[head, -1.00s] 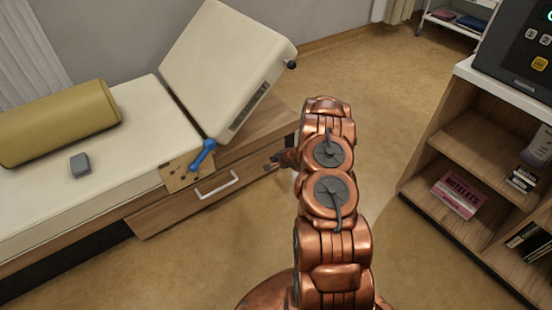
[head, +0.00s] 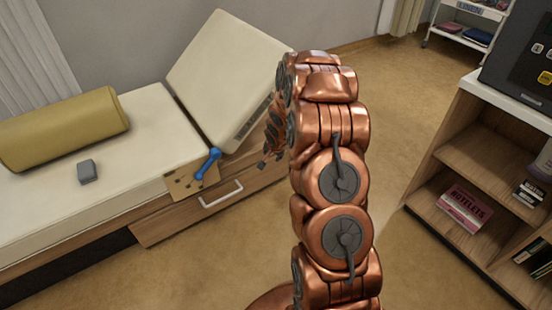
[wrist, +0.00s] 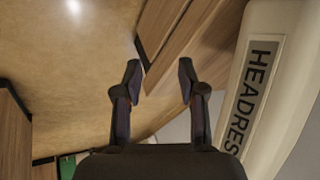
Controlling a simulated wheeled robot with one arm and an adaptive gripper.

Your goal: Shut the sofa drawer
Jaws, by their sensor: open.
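The sofa drawer (head: 165,222) is the wooden front under the cream sofa (head: 130,120), with a pale bar handle (head: 221,193). Its front seems to stand out a little from the base, but how far I cannot tell. My gripper (head: 262,163) is partly hidden behind my arm, near the drawer's right end and below the raised headrest. In the wrist view my gripper (wrist: 159,72) is open and empty, its two dark fingers apart. Wooden panelling lies beyond the fingertips, and the headrest (wrist: 280,80) with its "HEADRES" label is close on the right.
A blue lever (head: 208,163) sticks out at the headrest hinge above the drawer. A mustard bolster (head: 65,130) and a small grey box (head: 86,171) lie on the sofa. A wooden shelf unit (head: 440,160) stands at the right. Floor between is clear.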

